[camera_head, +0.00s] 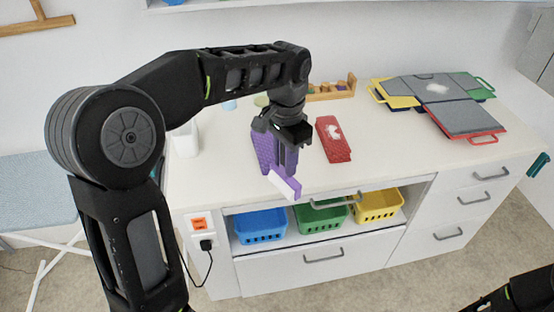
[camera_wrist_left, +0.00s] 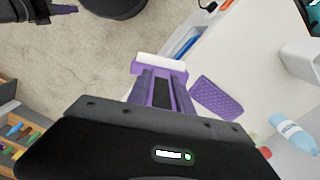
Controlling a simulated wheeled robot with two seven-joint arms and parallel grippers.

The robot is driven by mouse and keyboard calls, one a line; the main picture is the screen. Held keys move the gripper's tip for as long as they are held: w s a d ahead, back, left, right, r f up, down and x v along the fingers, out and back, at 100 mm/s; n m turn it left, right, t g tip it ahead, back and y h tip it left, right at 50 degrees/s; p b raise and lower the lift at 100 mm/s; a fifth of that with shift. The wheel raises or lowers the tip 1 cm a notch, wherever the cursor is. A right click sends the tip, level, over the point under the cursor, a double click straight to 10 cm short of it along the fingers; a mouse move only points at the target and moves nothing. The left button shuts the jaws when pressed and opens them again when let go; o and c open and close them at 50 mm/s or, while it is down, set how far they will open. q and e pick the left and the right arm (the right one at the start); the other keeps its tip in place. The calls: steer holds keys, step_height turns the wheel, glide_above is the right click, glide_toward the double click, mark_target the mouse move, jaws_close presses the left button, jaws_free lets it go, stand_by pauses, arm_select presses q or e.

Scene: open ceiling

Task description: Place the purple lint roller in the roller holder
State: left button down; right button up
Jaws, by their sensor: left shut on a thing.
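My left gripper (camera_head: 284,158) is shut on the purple lint roller (camera_head: 290,157) and holds it over the counter's front part. The white roll (camera_head: 284,184) points down and towards the front edge; the gripper hides part of the handle. In the left wrist view the gripper (camera_wrist_left: 157,88) grips the purple handle (camera_wrist_left: 139,92), with the white roll (camera_wrist_left: 160,63) beyond it. A wooden rack (camera_head: 351,86) with small coloured pieces stands at the back of the counter; I cannot tell whether it is the roller holder.
A purple patterned cloth (camera_head: 262,150) lies behind the gripper, and a red one (camera_head: 333,146) with white lint lies to its right. Folded coloured boards (camera_head: 465,117) lie at the right. A white bin (camera_head: 185,138) stands left. Blue (camera_head: 260,225), green and yellow baskets sit below.

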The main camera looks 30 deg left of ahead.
arm_select(q)
steer(key=w+d+f+n+b, duration=0.1)
steer(key=d+f+n, duration=0.1)
steer(key=f, duration=0.4)
steer(key=w+d+f+n+b, duration=0.2)
steer(key=f+n, duration=0.1)
steer(key=f, duration=0.3)
steer(key=shift+w+d+f, duration=0.15)
steer(key=shift+w, duration=0.05)
